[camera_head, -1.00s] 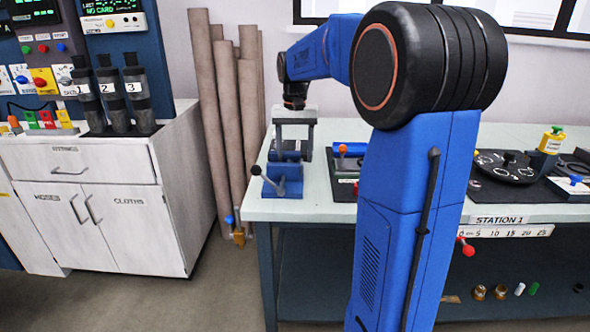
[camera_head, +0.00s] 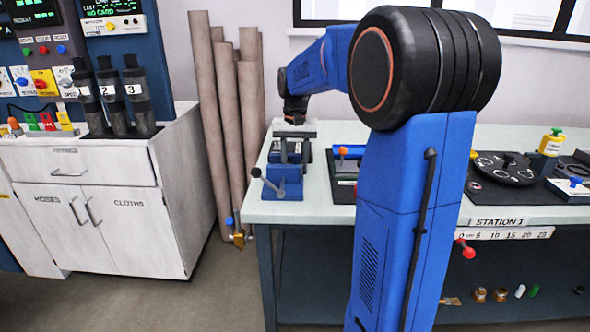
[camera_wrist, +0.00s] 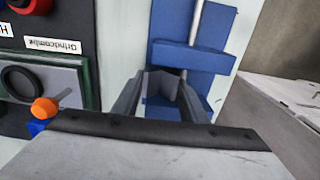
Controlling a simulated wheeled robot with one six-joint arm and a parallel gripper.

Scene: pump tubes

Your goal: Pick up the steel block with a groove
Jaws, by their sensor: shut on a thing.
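My gripper (camera_head: 294,157) reaches down over the back left of the workbench, behind a blue clamp-like fixture (camera_head: 283,188). Its fingers point down, close together. In the wrist view my gripper (camera_wrist: 162,78) has its two grey fingers on either side of a small grey block (camera_wrist: 160,88), which looks like the grooved steel block. The fingers are shut on it. Its groove does not show clearly, and I cannot tell whether it rests on the bench or is clear of it. In the head view the fingers mostly hide the block.
The blue fixture is close by in the wrist view (camera_wrist: 192,58). A dark mat with an orange-knobbed tool (camera_head: 343,150) lies right of the gripper. A white cabinet (camera_head: 95,205) and tall brown tubes (camera_head: 229,110) stand left of the bench (camera_head: 330,212).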

